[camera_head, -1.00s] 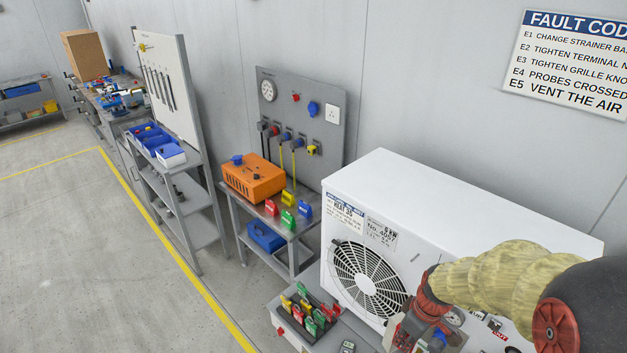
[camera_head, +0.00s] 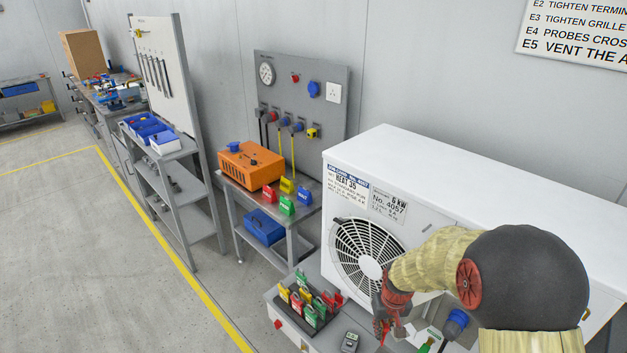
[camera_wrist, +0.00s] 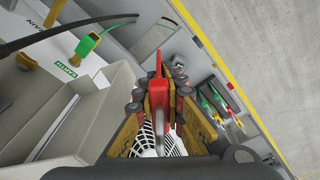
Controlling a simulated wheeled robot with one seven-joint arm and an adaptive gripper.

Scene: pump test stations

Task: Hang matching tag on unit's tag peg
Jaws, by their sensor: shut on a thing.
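My gripper (camera_head: 388,328) is low in front of the white unit (camera_head: 470,190), right of the tag tray. In the wrist view, my gripper (camera_wrist: 160,88) is shut on a red tag (camera_wrist: 161,104) seen edge-on; its writing cannot be read. The unit bears a "HEAT 35" label (camera_head: 348,184) and a "No. 4057" plate (camera_head: 388,206). The dark tag tray (camera_head: 314,321) holds several red, green and yellow tags and stands on the bench left of my gripper. It also shows in the wrist view (camera_wrist: 222,108). I cannot make out the tag peg.
A blue connector (camera_head: 457,322) stands right of my gripper. In the wrist view, a green clip (camera_wrist: 87,44) and a cable are at upper left. Left stands a table with an orange box (camera_head: 251,166) and coloured blocks. The floor at left is clear.

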